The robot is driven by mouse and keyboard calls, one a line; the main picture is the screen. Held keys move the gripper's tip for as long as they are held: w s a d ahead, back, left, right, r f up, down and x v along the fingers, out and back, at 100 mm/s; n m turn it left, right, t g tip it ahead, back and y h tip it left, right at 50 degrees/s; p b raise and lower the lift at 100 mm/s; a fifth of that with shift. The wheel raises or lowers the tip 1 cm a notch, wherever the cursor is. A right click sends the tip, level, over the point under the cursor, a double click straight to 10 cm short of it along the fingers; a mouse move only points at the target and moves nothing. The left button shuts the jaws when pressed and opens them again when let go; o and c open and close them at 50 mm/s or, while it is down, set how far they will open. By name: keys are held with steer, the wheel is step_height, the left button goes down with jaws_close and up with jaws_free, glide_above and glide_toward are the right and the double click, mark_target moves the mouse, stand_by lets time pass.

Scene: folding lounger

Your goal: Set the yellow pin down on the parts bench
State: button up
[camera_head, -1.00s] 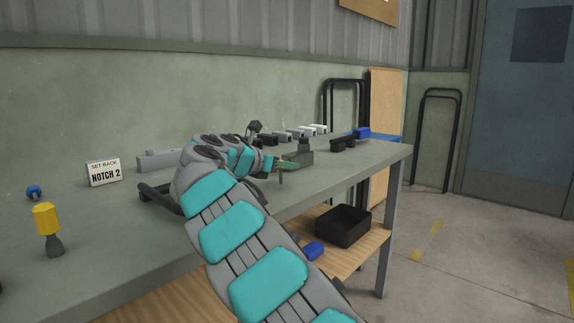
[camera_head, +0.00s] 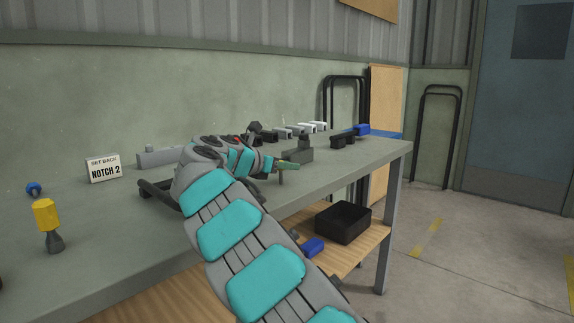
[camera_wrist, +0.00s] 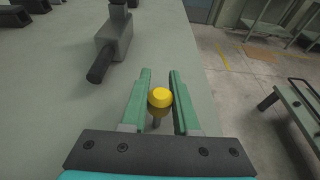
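The yellow pin (camera_wrist: 160,98) is between the green fingers of my gripper (camera_wrist: 160,84) in the wrist view. Its round yellow head faces the camera and its thin grey stem points down. The fingers lie close against both sides of the head, so my gripper looks shut on it. In the head view my gripper (camera_head: 288,165) is low over the parts bench (camera_head: 340,168), near its front edge, with a thin stem below it. I cannot tell whether the stem touches the bench top. My gripper largely hides the pin's head in the head view.
A grey block with a dark rod (camera_wrist: 112,42) lies just beyond my fingers. A yellow-topped piece on a grey foot (camera_head: 47,222) stands at the left. A "NOTCH 2" card (camera_head: 103,168) stands behind it. A black bin (camera_head: 343,222) sits on the lower shelf.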

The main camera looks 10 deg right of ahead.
steer(key=o, duration=0.5)
